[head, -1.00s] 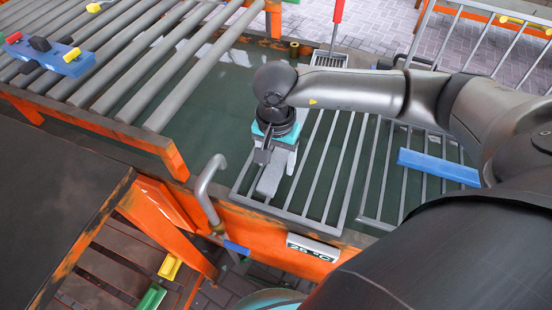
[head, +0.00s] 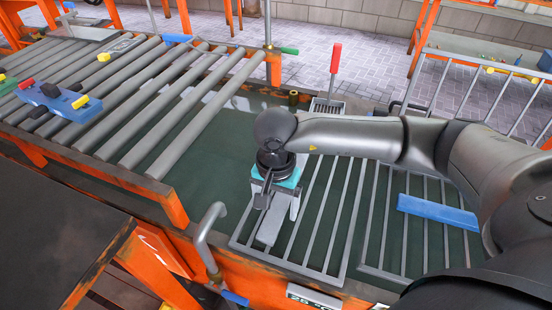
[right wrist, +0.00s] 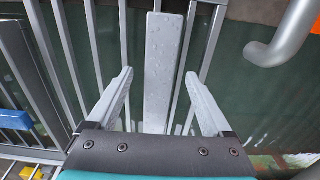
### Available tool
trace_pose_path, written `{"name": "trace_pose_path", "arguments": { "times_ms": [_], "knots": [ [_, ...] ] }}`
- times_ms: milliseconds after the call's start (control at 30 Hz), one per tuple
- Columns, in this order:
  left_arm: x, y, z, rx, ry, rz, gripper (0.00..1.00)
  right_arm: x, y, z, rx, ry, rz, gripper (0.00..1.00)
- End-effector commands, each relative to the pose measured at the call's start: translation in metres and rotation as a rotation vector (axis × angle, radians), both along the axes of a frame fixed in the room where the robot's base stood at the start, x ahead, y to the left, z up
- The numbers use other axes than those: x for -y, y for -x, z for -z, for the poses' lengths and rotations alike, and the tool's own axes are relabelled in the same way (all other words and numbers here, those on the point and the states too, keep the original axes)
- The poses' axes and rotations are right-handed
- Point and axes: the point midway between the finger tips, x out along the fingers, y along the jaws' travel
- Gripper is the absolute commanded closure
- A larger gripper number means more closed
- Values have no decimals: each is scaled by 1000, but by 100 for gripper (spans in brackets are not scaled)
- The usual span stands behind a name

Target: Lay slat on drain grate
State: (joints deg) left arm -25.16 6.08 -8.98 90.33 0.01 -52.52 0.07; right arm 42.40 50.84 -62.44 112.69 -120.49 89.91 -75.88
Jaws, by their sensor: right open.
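A grey slat (head: 268,229) lies along the bars of the left drain grate (head: 301,268), near its left edge. In the right wrist view the grey slat (right wrist: 162,50) runs lengthwise between my fingers. My right gripper (head: 279,208) points down over the slat. Its two fingers, also in the right wrist view (right wrist: 160,78), are apart with a gap to the slat on each side. A blue slat (head: 437,213) lies across the bars of the right drain grate (head: 385,274). My left gripper is out of view.
A bent grey pipe (head: 207,235) rises at the tank's front edge, left of the grate. A roller conveyor (head: 190,115) with a blue block (head: 60,100) lies at the left. A red-handled tool (head: 335,60) stands behind the grates. Dark green water shows between conveyor and grate.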

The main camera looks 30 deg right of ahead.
Motion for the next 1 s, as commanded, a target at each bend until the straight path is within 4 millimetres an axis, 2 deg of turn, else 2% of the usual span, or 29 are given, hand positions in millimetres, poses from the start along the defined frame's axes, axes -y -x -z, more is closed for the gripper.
{"name": "trace_pose_path", "arguments": {
  "times_ms": [700, 1000],
  "knots": [
    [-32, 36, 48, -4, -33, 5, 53, 0, 0, -105, 2, 1, 0, 15],
    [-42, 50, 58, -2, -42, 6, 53, 0, 0, -135, 1, 1, 1, 15]
  ]
}}
